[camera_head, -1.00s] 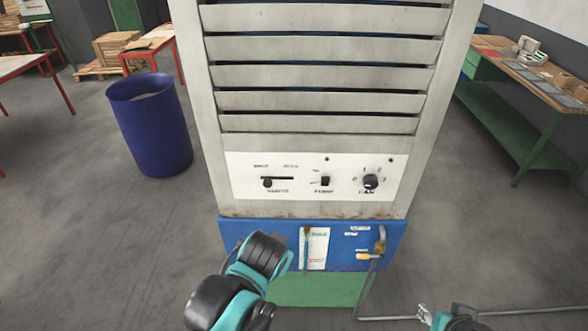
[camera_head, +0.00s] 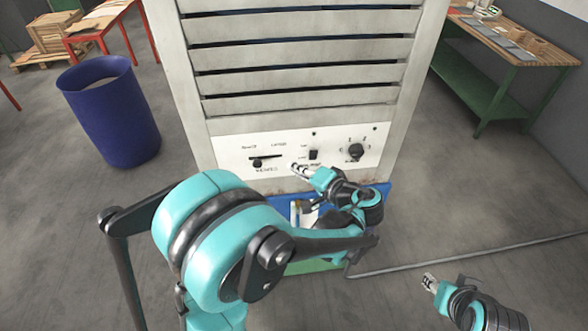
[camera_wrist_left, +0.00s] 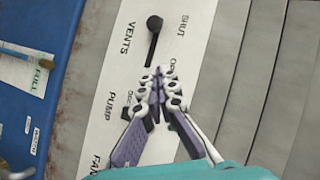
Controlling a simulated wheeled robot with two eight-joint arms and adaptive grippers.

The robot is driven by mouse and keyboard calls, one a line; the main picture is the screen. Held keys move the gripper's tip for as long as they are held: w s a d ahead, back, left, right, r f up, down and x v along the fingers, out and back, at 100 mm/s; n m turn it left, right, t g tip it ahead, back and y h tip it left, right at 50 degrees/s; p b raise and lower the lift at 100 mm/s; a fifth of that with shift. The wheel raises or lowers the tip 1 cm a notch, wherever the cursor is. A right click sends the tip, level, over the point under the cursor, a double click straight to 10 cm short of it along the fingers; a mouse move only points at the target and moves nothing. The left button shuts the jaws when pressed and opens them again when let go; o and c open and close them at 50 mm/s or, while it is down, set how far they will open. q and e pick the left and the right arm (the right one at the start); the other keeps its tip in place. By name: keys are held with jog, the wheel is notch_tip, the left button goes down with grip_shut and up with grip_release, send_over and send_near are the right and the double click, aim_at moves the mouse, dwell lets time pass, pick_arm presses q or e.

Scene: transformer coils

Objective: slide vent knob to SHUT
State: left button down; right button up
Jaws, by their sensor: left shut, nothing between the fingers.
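The black vent knob (camera_head: 257,163) sits near the left end of its slot on the white control panel (camera_head: 232,158), under the SHUT label. In the left wrist view the round knob (camera_wrist_left: 155,22) is at the slot's SHUT end. My left gripper (camera_head: 298,170) is shut and empty in front of the panel, right of the knob and beside the pump switch (camera_head: 313,154). In the left wrist view its fingertips (camera_wrist_left: 163,72) appear by the OPEN label, apart from the knob. Contact with the panel cannot be told. My right gripper (camera_head: 430,282) is low at the right, away from the panel.
The fan dial (camera_head: 356,151) is at the panel's right. Louvres (camera_head: 300,56) rise above it. A blue bin (camera_head: 110,115) stands at the left, and a green bench (camera_head: 505,80) at the right. A pipe (camera_head: 470,256) runs along the floor at the right.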

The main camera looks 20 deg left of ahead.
aim_at(259, 163)
pick_arm(q)
jog(key=shift+w+a+f+b, duration=0.35)
jog(key=shift+a+f, duration=0.35)
jog(key=shift+a, duration=0.85)
jog(key=shift+w+a+f+b, duration=0.35)
jog(key=shift+a+f, duration=0.3)
jog(key=shift+a, duration=0.95)
jog(key=shift+w+a+f+b, duration=0.35)
jog(key=shift+a+f, duration=0.35)
jog(key=shift+a, duration=0.85)
jog(key=shift+s, duration=0.15)
jog(key=shift+s+a+f+b, duration=0.15)
jog(key=shift+s+a+b, duration=0.15)
jog(key=shift+a, duration=0.2)
jog(key=shift+s+a, duration=0.15)
jog(key=shift+a, duration=0.05)
jog(key=shift+d, duration=0.1)
